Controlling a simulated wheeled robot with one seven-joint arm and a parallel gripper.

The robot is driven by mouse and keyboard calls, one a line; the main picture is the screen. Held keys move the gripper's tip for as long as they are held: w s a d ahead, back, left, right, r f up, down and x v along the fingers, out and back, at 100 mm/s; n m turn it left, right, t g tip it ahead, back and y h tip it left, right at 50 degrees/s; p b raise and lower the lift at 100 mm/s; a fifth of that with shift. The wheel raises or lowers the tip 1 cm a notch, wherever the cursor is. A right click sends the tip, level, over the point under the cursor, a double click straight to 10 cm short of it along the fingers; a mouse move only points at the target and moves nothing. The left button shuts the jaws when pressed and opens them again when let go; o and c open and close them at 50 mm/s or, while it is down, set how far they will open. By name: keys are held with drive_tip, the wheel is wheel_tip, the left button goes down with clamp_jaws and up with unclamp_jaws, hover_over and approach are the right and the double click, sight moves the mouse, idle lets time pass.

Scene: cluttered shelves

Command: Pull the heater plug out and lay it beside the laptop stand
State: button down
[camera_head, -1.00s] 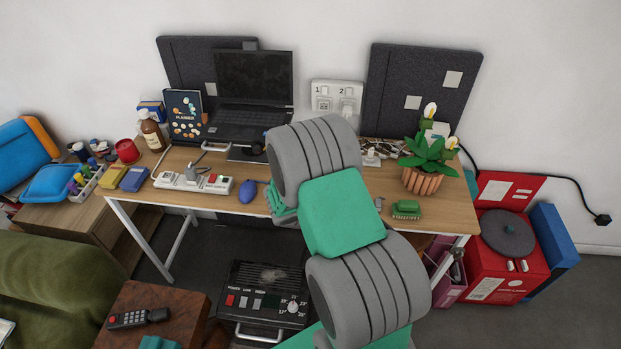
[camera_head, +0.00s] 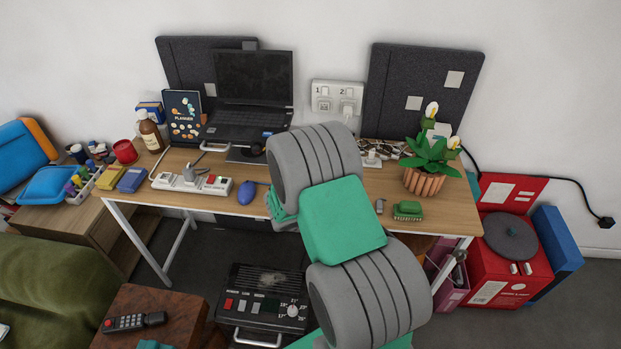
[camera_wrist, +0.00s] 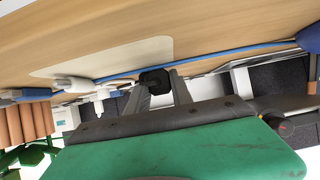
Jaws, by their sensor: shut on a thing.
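In the wrist view my gripper (camera_wrist: 158,88) is shut on a small black block (camera_wrist: 154,78) that looks like a plug, close to the wooden desk surface. Whether it touches the desk I cannot tell. In the head view my own arm hides the fingertips and the held thing. The laptop (camera_head: 247,105) sits on its stand (camera_head: 244,154) at the back of the desk, left of my arm. The heater (camera_head: 262,305) stands on the floor below the desk, with switches and a dial. A white power strip (camera_head: 215,186) with a grey plug in it lies at the desk's front left.
A blue mouse (camera_head: 247,192) lies beside the power strip. A potted plant (camera_head: 424,183) and a green brush-like block (camera_head: 407,210) stand to the right. The wall socket plate (camera_head: 335,98) is behind my arm. In the wrist view a blue cable (camera_wrist: 225,55) crosses the desk.

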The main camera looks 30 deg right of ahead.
drive_tip(key=c, duration=1.1)
unclamp_jaws()
drive_tip(key=shift+o, duration=0.2)
drive_tip(key=v, duration=0.8)
